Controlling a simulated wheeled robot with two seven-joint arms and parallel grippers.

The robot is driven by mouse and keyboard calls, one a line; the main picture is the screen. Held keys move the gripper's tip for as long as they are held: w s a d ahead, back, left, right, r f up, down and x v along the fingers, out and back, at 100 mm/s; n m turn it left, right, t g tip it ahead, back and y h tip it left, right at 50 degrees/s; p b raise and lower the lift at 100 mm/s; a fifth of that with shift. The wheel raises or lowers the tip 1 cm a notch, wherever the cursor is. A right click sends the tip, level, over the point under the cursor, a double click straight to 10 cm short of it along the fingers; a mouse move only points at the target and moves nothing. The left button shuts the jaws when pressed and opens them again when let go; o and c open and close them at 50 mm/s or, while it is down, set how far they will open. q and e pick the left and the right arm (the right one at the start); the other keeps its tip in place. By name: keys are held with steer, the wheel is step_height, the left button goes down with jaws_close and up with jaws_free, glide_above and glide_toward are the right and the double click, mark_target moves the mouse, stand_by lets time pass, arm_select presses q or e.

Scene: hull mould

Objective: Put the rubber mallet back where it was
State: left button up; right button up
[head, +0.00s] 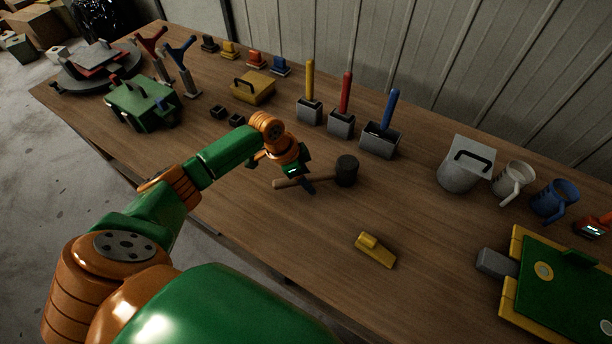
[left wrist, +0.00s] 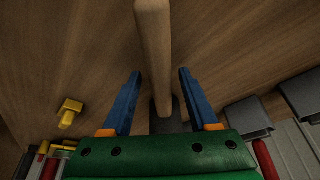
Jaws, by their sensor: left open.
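The rubber mallet lies on the wooden bench, with a pale wooden handle (head: 291,182) and a dark head (head: 347,170) at its right end. My left gripper (head: 303,184) is open over the handle. In the left wrist view, the handle (left wrist: 153,45) runs between the two spread blue fingers (left wrist: 159,80), with a gap on each side. The mallet head (left wrist: 166,118) is partly hidden behind the green gripper body. At the right edge, an orange part with a lit panel (head: 594,230) looks like my right gripper; its fingers cannot be made out.
A yellow wedge (head: 376,250) lies in front of the mallet. Behind stand grey blocks with yellow, red and blue handles (head: 380,140). A grey canister (head: 460,172), white mug (head: 512,178) and blue mug (head: 553,202) stand right. A yellow-edged green panel (head: 508,300) is front right. Bench around the wedge is clear.

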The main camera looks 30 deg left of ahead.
arm_select(q)
steer(key=v, duration=1.2)
steer(key=shift+r, duration=0.1)
